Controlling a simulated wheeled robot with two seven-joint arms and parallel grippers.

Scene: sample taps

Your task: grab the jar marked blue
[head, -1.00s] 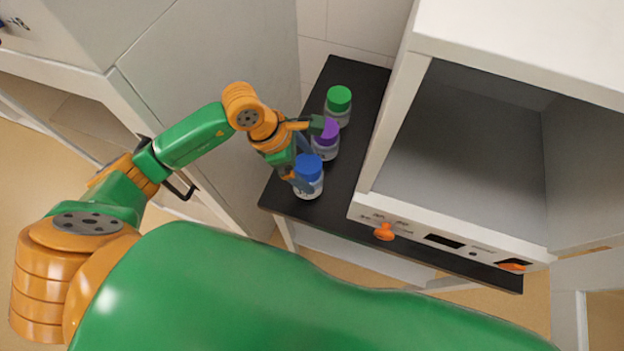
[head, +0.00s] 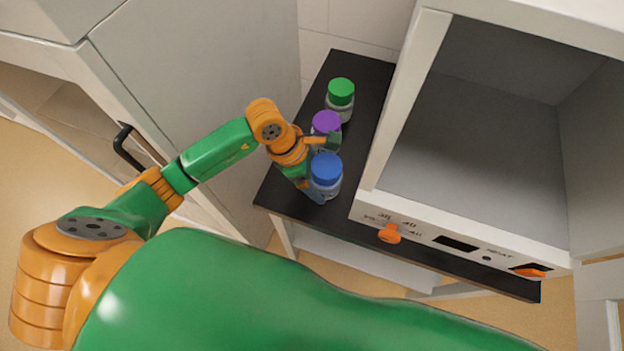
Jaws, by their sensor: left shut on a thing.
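The jar with the blue lid (head: 326,169) is at the near end of the row of jars, over the black counter (head: 290,208). My left gripper (head: 324,166) comes from the left and is shut on this jar, one finger on its far side and the other at its near left side. I cannot tell whether the jar's base touches the counter. The jar with the purple lid (head: 326,122) stands just behind, partly hidden by the gripper's far finger. The jar with the green lid (head: 341,92) stands farthest back. My right gripper is out of view.
A white open-fronted oven-like box (head: 410,220) with an orange knob (head: 389,234) stands on the counter right of the jars. A grey-white cabinet (head: 200,90) with a black handle (head: 125,150) is at left. Bare counter lies between the jars and the box.

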